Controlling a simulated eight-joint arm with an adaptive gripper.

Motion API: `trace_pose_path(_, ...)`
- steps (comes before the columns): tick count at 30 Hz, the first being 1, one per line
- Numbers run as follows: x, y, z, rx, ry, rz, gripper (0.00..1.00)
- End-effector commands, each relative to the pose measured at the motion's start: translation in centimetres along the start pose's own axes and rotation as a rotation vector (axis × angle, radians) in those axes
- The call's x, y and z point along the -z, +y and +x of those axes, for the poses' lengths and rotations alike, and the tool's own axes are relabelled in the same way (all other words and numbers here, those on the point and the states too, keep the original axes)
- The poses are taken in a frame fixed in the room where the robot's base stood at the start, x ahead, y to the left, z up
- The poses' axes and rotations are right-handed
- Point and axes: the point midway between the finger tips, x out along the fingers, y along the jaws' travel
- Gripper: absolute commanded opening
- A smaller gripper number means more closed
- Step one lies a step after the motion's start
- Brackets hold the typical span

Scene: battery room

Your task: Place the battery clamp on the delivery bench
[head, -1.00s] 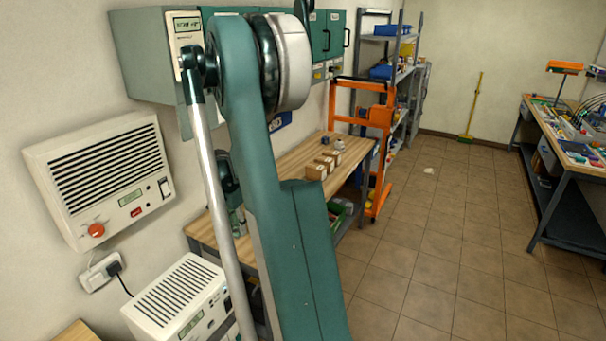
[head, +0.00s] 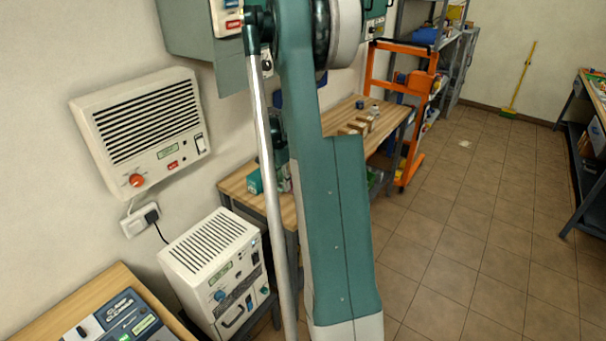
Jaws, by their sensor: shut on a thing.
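I see no battery clamp in the head view. My gripper is out of the picture; only my green and white arm links show, across the middle. I cannot tell which bench is the delivery bench. A wooden-topped bench (head: 62,312) with several small devices on it shows at the lower left.
A white vented unit (head: 143,130) hangs on the left wall. A white charger-like box (head: 215,270) stands below it. Beyond are an orange lifting frame (head: 408,120), grey shelves (head: 447,62) and a yellow broom (head: 520,80). A dark bench (head: 592,150) is at right.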

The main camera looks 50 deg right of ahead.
Motion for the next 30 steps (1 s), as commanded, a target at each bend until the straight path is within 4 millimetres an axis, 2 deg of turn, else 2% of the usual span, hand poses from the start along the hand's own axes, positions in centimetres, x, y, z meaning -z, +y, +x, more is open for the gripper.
trace_pose_path(6, -0.4, 0.0, 3.0, 0.000, 0.000, 0.000, 0.13)
trace_pose_path(12, -0.6, 0.0, 4.9, 0.000, 0.000, 0.000, 0.13)
trace_pose_path(25, -0.7, 0.0, 5.3, 0.000, 0.000, 0.000, 0.13)
trace_pose_path(30, -0.8, 0.0, 6.5, 0.000, 0.000, 0.000, 0.13)
